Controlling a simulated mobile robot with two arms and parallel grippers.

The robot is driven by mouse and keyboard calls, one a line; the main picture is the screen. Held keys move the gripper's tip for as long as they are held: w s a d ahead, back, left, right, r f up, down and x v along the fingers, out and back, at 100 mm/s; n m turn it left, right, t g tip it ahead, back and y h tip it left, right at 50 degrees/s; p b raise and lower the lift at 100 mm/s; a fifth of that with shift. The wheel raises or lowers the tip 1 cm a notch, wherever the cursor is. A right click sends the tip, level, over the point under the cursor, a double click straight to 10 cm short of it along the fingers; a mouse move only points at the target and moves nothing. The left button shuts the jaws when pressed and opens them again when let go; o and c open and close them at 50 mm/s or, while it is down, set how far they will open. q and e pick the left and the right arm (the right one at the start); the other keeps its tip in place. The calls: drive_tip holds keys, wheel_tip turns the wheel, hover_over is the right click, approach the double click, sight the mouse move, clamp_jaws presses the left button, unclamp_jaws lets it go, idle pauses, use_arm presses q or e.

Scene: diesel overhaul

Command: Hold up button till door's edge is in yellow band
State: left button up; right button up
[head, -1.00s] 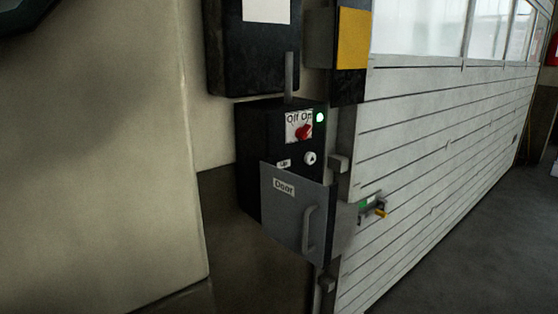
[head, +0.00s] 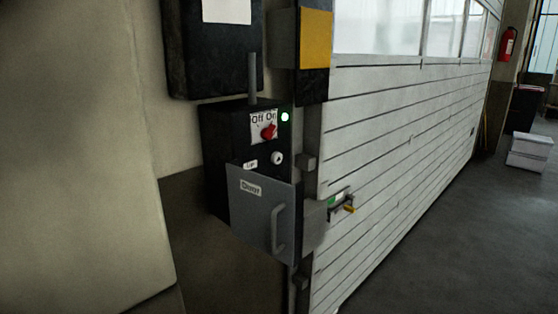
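The black control box (head: 221,151) hangs on the wall left of the door. It carries a red rotary switch (head: 269,131) under an "Off On" label, a lit green lamp (head: 285,117), and a white round up button (head: 277,158) beside a label reading "Up". A grey flap (head: 254,207) marked "Door", with a handle, covers the lower part of the box. The white slatted sectional door (head: 410,140) reaches low, and its bottom edge is not clearly seen. A yellow band (head: 316,38) is on the post beside the door. Neither gripper is in view.
A latch with a green mark and yellow tip (head: 342,201) sits on the door's near edge. A fire extinguisher (head: 507,43), a dark bin (head: 525,107) and white boxes (head: 529,151) stand at the far right. The grey floor (head: 460,240) before the door is clear.

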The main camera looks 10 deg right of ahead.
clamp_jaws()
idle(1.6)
